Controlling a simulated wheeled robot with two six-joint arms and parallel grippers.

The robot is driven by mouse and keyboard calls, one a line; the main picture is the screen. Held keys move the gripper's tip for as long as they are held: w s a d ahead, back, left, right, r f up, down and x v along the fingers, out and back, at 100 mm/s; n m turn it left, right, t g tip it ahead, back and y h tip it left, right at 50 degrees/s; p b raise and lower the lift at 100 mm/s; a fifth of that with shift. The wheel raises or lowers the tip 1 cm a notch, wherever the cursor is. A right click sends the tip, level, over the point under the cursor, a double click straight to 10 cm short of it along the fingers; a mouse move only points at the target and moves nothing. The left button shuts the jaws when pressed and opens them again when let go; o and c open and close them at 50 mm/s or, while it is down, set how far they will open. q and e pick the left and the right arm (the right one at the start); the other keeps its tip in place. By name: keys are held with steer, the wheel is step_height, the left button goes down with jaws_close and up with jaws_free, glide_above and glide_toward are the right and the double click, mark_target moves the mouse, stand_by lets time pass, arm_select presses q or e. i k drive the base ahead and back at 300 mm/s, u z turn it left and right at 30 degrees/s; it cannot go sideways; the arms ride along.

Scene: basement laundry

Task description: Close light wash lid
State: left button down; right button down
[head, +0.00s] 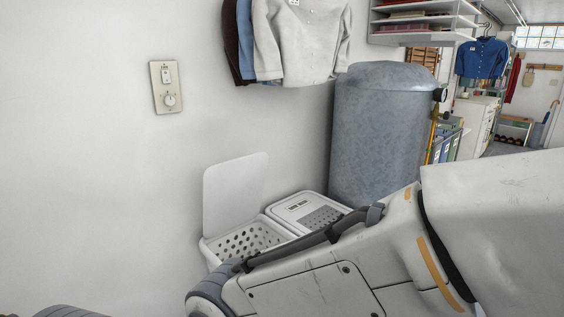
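Two white perforated laundry baskets stand side by side against the wall, low in the middle of the head view. The left basket (250,238) has its white lid (235,192) standing up, open, close to the wall. The right basket's lid (300,204) lies shut, with a small dark label that I cannot read. I cannot tell by label which basket is the light wash. My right arm crosses the lower right of the view and hides the fronts of both baskets. Neither gripper shows.
A tall grey-blue tank (381,130) stands right behind the baskets. A wall control plate (166,87) is at the left, and a light shirt (298,40) hangs above. Shelves (420,22) and a passage lie at the far right.

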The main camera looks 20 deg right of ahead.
mark_target(233, 189)
steer(key=u, duration=0.1)
steer(key=k, duration=0.2)
steer(key=z, duration=1.4)
steer(key=i, duration=0.75)
steer(key=u, duration=0.55)
steer(key=i, duration=0.8)
steer(key=u, duration=0.7)
